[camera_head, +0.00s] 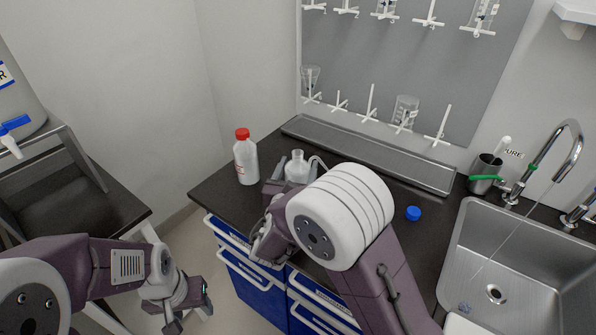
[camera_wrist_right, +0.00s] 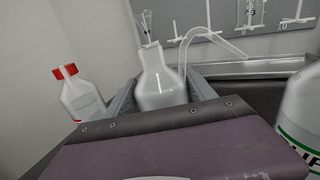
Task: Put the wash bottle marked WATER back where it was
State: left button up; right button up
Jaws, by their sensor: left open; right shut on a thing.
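A white translucent wash bottle (camera_head: 297,167) with a curved spout tube stands upright between the fingers of my right gripper (camera_head: 291,182), over the back left part of the dark counter. It also shows in the right wrist view (camera_wrist_right: 160,82), where the fingers are shut on its two sides. Its marking is not visible, and its lower part is hidden by my gripper and arm. I cannot tell whether its base touches the counter. My left gripper (camera_head: 193,304) is open and empty, low at the left, in front of the blue drawers and away from the bottle.
A red-capped white bottle (camera_head: 246,163) stands just left of the held bottle. A long grey tray (camera_head: 370,153) lies behind, below a peg board (camera_head: 400,75). A blue cap (camera_head: 413,213) lies on the counter. A sink (camera_head: 493,255) is right. Another green-lettered bottle (camera_wrist_right: 303,112) is close right of my wrist.

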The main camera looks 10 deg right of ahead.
jog(key=shift+w+f, duration=0.1)
jog(key=shift+f, duration=0.05)
jog(key=o, duration=1.3)
jog(key=shift+c, duration=0.2)
jog(key=shift+s, duration=0.2)
jog(key=v, duration=1.1)
jog(key=shift+s+a, duration=0.15)
jog(key=shift+s, duration=0.25)
